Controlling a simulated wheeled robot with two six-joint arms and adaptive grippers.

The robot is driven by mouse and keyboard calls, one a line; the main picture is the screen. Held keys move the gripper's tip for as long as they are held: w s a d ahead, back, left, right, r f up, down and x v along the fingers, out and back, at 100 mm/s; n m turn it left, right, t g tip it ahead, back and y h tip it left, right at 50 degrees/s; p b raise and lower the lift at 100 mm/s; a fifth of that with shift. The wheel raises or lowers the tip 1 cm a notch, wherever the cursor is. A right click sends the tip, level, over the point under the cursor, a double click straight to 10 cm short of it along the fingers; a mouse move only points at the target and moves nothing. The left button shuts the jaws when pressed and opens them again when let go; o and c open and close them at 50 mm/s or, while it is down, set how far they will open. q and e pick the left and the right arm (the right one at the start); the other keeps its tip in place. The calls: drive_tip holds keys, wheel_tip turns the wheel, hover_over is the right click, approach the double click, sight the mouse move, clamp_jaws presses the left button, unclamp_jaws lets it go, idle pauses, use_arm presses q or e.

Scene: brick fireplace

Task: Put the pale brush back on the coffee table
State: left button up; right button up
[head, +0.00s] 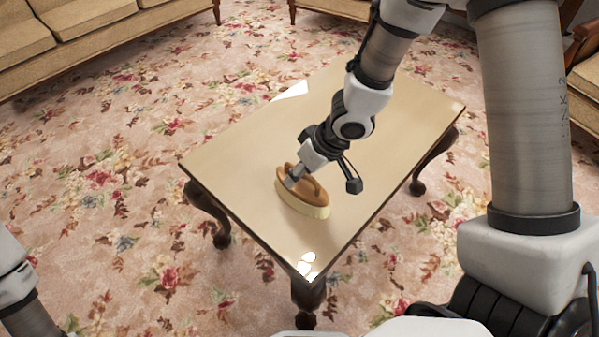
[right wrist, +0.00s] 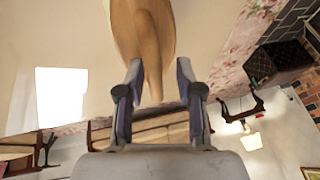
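The pale brush (head: 303,199) has a brown wooden back with a loop handle and cream bristles. It sits bristles down on the coffee table (head: 236,143), near the table's front part. My right gripper (head: 293,178) reaches down to the brush's handle. In the right wrist view, the brush's wood (right wrist: 142,28) runs down between the two spread fingers (right wrist: 159,72), with a gap visible beside the right finger. The fingers look open around the handle, not closed on it. Only part of my left arm shows at the lower left; its gripper is out of view.
The rest of the glossy tabletop is bare apart from bright reflections. A floral carpet (head: 110,190) surrounds the table. A tan sofa (head: 75,35) stands at the upper left, and an armchair (head: 583,75) at the right edge.

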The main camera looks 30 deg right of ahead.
drive_tip(key=p+v, duration=0.7)
drive_tip(key=v, duration=0.5)
drive_tip(key=shift+r, duration=0.15)
